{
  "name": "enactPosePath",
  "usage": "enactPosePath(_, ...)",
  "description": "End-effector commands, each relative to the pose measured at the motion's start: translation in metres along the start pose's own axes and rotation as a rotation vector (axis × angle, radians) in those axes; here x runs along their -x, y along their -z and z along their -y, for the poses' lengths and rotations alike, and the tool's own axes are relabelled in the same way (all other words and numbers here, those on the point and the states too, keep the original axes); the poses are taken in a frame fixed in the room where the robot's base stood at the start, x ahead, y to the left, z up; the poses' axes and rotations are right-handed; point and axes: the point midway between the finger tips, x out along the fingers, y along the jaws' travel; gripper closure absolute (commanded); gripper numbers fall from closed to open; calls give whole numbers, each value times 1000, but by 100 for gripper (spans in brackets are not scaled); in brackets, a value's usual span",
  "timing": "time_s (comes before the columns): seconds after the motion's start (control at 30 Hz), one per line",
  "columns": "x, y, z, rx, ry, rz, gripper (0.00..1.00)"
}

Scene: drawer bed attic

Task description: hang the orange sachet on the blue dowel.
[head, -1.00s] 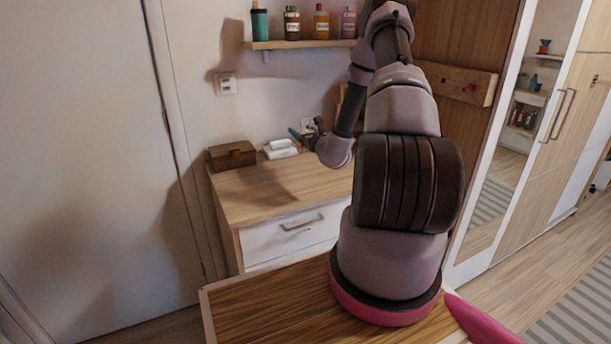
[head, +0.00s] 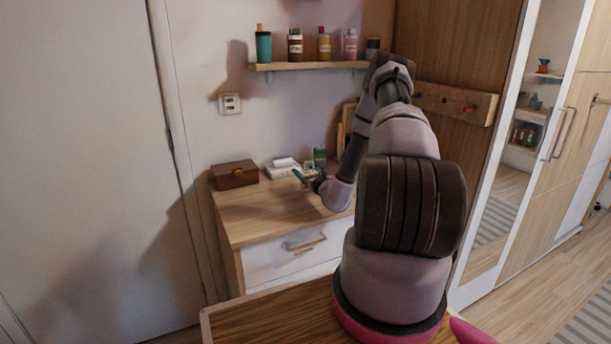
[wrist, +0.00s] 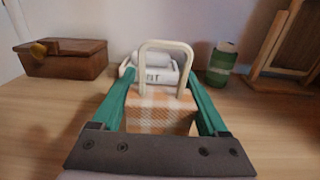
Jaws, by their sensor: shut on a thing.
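The orange checked sachet (wrist: 160,112) with a cream loop (wrist: 167,48) sits between the green fingers of my gripper (wrist: 160,108) in the wrist view. My gripper is shut on it, with the loop standing up at the far side. In the head view my gripper (head: 308,181) is low over the wooden dresser top (head: 262,208); the sachet is too small to make out there. Whether the sachet touches the top, I cannot tell. A wooden peg rail (head: 440,105) with a red peg (head: 470,108) is on the wall at right. I cannot make out the blue dowel.
A brown box (head: 234,174), a white item (head: 283,167) and a green jar (head: 320,155) stand at the back of the dresser. A wooden frame (wrist: 285,50) stands at right in the wrist view. A shelf (head: 310,66) with bottles hangs above.

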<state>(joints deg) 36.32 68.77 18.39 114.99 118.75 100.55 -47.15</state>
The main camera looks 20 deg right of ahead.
Motion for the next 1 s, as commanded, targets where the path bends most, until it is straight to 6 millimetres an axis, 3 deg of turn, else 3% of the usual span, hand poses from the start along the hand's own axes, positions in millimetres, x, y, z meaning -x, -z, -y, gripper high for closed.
enactPosePath(0.1, 0, 11, 0, -1, 1, 0, 88)
enactPosePath(0.47, 0, 15, 0, 0, 0, 1, 88)
enactPosePath(0.5, 0, 14, 0, 0, 0, 1, 12)
enactPosePath(0.53, 0, 14, 0, 0, 0, 1, 0)
enactPosePath(0.87, 0, 14, 1, -2, 2, 1, 0)
enactPosePath(1.0, 20, 15, 0, -2, 0, -3, 0)
